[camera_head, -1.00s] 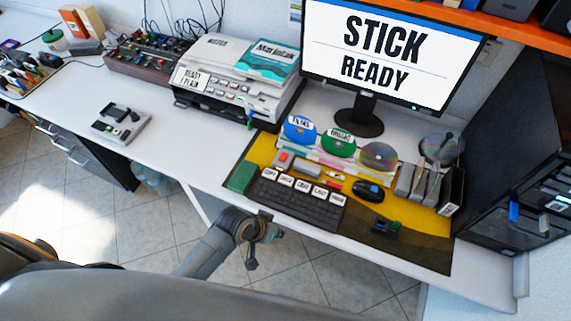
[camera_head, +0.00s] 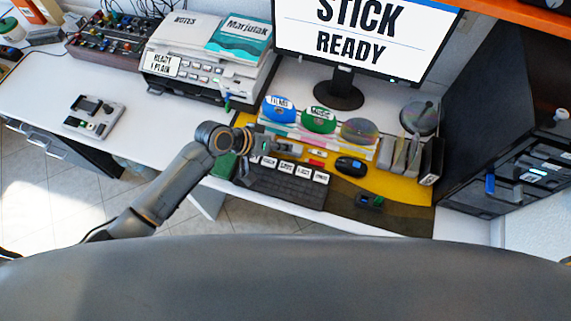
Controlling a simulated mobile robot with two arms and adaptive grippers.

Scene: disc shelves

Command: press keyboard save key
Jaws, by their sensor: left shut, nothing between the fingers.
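The dark keyboard (camera_head: 285,187) lies on the yellow and dark desk mat (camera_head: 405,190), with a row of white labelled keys (camera_head: 287,166) along its back edge. The labels are too small to read surely, so I cannot tell for certain which is the save key. My left arm reaches in from the left. My left gripper (camera_head: 245,163) is shut and empty at the keyboard's left end, over or beside the leftmost labelled keys, partly hiding that end. I cannot tell whether it touches anything. My right gripper is out of view.
The monitor (camera_head: 350,42) reads "STICK READY". A blue disc (camera_head: 278,108), a green disc (camera_head: 319,120) and a shiny disc (camera_head: 358,131) stand behind the keyboard. A mouse (camera_head: 350,166) lies to its right. A printer-like machine (camera_head: 205,75) stands at back left. The left desktop has free room.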

